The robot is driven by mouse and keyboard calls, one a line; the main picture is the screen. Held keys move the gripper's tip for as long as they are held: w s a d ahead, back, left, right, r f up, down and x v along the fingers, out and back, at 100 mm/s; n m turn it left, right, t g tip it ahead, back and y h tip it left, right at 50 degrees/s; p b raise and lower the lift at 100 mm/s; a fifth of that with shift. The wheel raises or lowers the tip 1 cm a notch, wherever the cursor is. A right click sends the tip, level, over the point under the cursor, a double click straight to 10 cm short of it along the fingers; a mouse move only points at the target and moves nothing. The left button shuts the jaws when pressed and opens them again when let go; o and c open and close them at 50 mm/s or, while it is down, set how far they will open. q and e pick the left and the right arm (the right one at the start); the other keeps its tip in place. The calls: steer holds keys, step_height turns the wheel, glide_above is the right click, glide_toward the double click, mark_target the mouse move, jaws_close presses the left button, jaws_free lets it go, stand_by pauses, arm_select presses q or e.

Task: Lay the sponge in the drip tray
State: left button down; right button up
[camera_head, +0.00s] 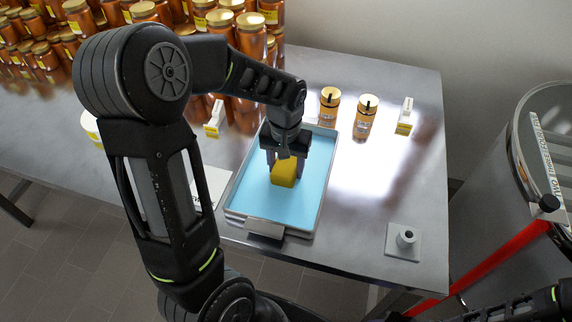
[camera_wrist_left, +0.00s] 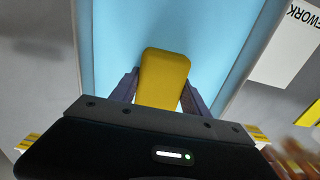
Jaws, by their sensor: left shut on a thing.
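The yellow sponge (camera_head: 284,173) is held between the fingers of my left gripper (camera_head: 286,160), over the blue floor of the drip tray. In the left wrist view the sponge (camera_wrist_left: 163,78) sits between the two fingers of the left gripper (camera_wrist_left: 160,95), with the blue tray floor behind it. The drip tray (camera_head: 314,196) is a shallow rectangular tray with a pale rim and a blue inside, lying on the steel table. I cannot tell whether the sponge touches the tray floor. My right gripper does not show.
Many amber jars (camera_head: 250,36) crowd the table's back left. Two small jars (camera_head: 365,117) and a yellow-and-white box (camera_head: 405,116) stand right of the tray. A grey block with a knob (camera_head: 403,241) is at the front right. The steel table (camera_head: 375,185) between is clear.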

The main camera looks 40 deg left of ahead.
mark_target(286, 165)
arm_select(q)
steer(key=c, duration=0.6)
jaws_free()
steer(key=shift+o, duration=0.2)
steer(key=shift+r, duration=0.1)
step_height(286, 165, up, 12)
steer(key=b, duration=0.1)
steer(key=shift+s, duration=0.15)
stand_by(0.4)
